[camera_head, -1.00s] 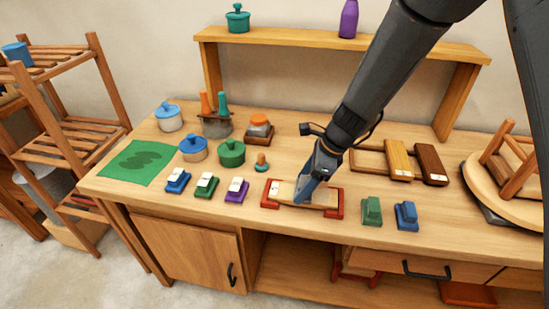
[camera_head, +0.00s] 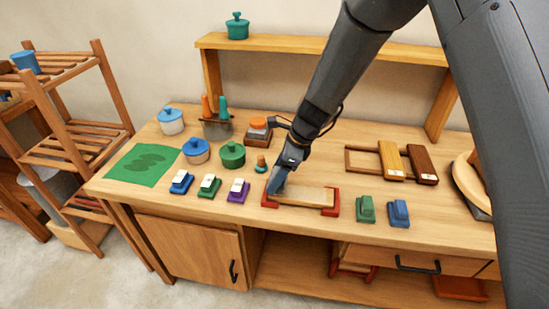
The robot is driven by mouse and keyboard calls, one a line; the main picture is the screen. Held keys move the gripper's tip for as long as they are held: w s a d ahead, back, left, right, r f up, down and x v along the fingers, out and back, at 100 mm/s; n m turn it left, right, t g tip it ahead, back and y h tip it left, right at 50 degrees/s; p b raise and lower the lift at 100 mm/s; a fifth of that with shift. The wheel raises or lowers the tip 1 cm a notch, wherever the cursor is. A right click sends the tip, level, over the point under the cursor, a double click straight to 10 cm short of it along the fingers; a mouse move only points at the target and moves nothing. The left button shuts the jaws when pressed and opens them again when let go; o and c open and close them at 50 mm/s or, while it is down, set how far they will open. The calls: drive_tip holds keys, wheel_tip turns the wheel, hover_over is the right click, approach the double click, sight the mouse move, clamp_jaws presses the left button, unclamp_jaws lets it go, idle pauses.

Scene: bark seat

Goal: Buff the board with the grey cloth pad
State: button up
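The pale wooden board (camera_head: 312,196) lies on the workbench between red end holders, the right one (camera_head: 331,207) in full view. My gripper (camera_head: 276,187) points down at the board's left end, by the left red holder (camera_head: 267,200). The fingers look blue-grey and narrow. I cannot tell whether they hold something, and no grey cloth pad can be made out. Blue (camera_head: 181,182), green (camera_head: 209,187) and purple (camera_head: 238,191) blocks with white tops stand in a row left of the board. A plain green block (camera_head: 366,209) and a blue block (camera_head: 399,213) stand to its right.
A green mat (camera_head: 144,164) lies at the left. Wooden slats (camera_head: 391,162) lie behind the right blocks. A round wooden piece (camera_head: 470,181) is partly hidden by my arm.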

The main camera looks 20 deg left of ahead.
wheel_tip(320, 180, up, 3)
drive_tip(key=p, duration=0.2)
drive_tip(key=shift+d+r+p, duration=0.1)
drive_tip(key=shift+r+p, duration=0.05)
drive_tip(key=shift+p, duration=0.15)
drive_tip(key=shift+r, duration=1.2)
drive_tip(key=shift+d, duration=0.1)
